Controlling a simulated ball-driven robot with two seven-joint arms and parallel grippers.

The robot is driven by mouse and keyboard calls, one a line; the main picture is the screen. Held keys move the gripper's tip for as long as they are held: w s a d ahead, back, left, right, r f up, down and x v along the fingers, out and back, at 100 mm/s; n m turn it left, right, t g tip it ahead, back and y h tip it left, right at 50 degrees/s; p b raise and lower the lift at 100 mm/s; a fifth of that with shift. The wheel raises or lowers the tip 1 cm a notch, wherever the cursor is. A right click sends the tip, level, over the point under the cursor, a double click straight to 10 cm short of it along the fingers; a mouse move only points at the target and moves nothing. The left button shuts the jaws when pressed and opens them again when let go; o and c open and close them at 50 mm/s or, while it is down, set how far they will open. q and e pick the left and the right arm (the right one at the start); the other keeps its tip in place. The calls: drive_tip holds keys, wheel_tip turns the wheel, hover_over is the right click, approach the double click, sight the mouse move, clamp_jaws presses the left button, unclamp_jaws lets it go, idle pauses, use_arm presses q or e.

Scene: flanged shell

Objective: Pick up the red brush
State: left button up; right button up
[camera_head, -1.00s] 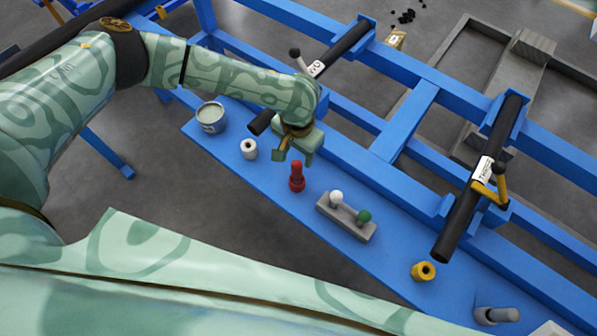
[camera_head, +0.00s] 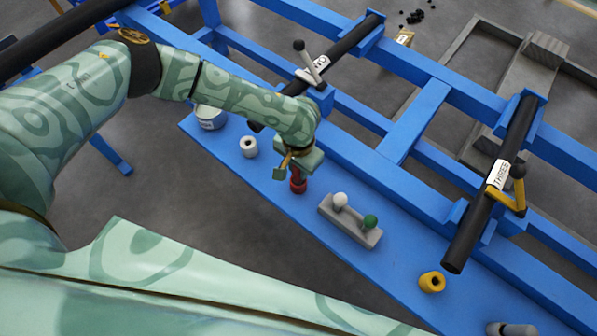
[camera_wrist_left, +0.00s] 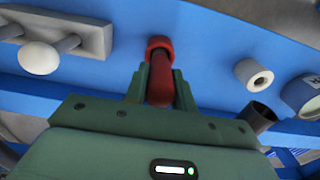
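The red brush (camera_head: 298,186) stands upright on the blue bench board (camera_head: 262,172); its upper part is hidden by my left gripper in the head view. My left gripper (camera_head: 297,170) is lowered over it from above, with the fingers on either side. In the left wrist view the red brush (camera_wrist_left: 160,86) shows between the two green fingers of the left gripper (camera_wrist_left: 161,72), its wider red end beyond the tips. The fingers look apart, open around the brush; contact is not clear. My right gripper is not in view.
A white spool (camera_head: 248,146) and a grey tin (camera_head: 210,117) stand left of the brush. A grey holder (camera_head: 349,222) with white and green knobs stands close on its right. A yellow ring (camera_head: 432,282) lies farther right. Blue frame rails with black pipes (camera_head: 492,185) run behind.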

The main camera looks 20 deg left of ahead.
use_arm(q)
drive_tip(key=shift+c, duration=1.3)
drive_tip(key=shift+r+p, duration=0.3)
drive_tip(key=shift+r, duration=0.05)
wheel_tip(320, 180, up, 4)
drive_tip(key=p, duration=0.2)
drive_tip(key=shift+d+f+p, duration=0.15)
drive_tip(key=shift+p, duration=0.15)
drive_tip(key=s+d+r+p, duration=0.7)
drive_tip(key=s+d+r, duration=0.1)
drive_tip(key=s, duration=0.2)
drive_tip(key=shift+s+d+r, duration=0.25)
drive_tip(key=shift+s+d, duration=0.1)
drive_tip(key=shift+d, duration=0.05)
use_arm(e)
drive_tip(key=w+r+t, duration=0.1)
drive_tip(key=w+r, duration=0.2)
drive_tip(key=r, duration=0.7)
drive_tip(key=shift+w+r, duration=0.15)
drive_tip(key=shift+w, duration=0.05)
